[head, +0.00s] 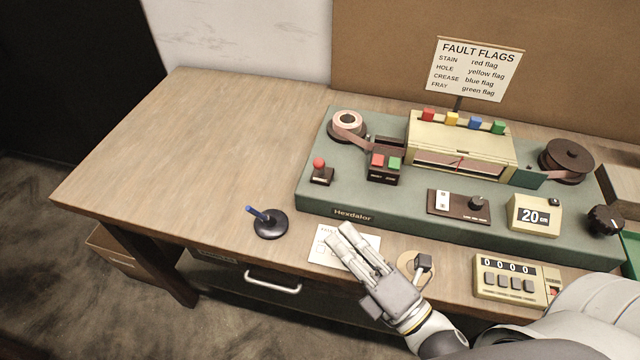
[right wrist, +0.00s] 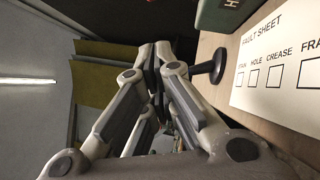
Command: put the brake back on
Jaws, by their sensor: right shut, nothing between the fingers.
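The green tape-winding machine (head: 400,214) stands on the table. A red-knobbed lever (head: 320,168) on a dark base sits at its left front corner; no label shows that it is the brake. A dark box with a red and a green button (head: 384,168) is beside it. A panel with a white switch and a knob (head: 459,204) lies further right. My right gripper (head: 342,233) is shut and empty over the fault sheet (head: 322,258), in front of the machine and apart from the lever. It also shows shut in the right wrist view (right wrist: 152,62). My left gripper is out of view.
A blue pen stands in a black holder (head: 271,224) left of my right gripper. A counter (head: 510,280), a 20 cm display (head: 534,216) and a black knob (head: 604,221) are at right. Tape reels (head: 347,124) sit on the machine. The table's left side is clear.

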